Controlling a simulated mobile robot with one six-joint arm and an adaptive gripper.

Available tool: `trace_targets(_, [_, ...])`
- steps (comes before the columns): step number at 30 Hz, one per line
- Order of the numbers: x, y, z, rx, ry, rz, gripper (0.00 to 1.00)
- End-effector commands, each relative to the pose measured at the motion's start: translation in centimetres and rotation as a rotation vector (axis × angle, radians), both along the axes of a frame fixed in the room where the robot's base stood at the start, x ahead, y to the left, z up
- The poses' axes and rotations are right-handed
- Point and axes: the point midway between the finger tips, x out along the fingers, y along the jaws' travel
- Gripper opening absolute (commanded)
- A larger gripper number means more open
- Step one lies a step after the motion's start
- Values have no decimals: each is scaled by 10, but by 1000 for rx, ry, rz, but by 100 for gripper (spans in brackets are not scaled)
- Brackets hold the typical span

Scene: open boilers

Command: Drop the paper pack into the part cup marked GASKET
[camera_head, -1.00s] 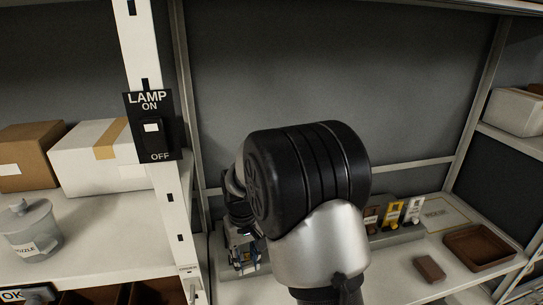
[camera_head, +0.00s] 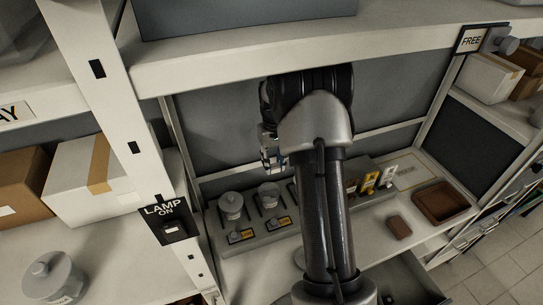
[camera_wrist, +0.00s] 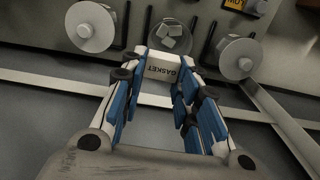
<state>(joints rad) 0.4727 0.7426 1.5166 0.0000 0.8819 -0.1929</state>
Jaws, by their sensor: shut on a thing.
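A white paper pack (camera_wrist: 162,68) marked GASKET sits between the fingertips of my gripper (camera_wrist: 165,72) in the wrist view. My gripper is shut on it and holds it in the air. In the head view my gripper (camera_head: 272,155) is partly hidden by my arm, in front of the grey back wall. Round grey cups stand on a grey rack; in the head view I see one at left (camera_head: 231,205) and one beside it (camera_head: 269,195). In the wrist view the middle cup (camera_wrist: 170,38) shows white pieces in its top. I cannot read a GASKET mark on any cup.
An upper shelf edge (camera_head: 390,65) runs just above my arm. Upright posts flank the bay. A brown tray (camera_head: 441,203) and a brown block (camera_head: 398,227) lie at right. A LAMP switch plate (camera_head: 169,219) is at left.

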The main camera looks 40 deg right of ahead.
Motion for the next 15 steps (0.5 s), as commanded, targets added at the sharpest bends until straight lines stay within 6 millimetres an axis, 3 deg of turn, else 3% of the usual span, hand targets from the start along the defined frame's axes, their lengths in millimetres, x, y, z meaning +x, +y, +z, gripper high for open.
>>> trace_targets(9, [-1, 1, -39, 1, 2, 0, 13])
trace_targets(15, [0, 1, -54, 0, 1, 0, 13])
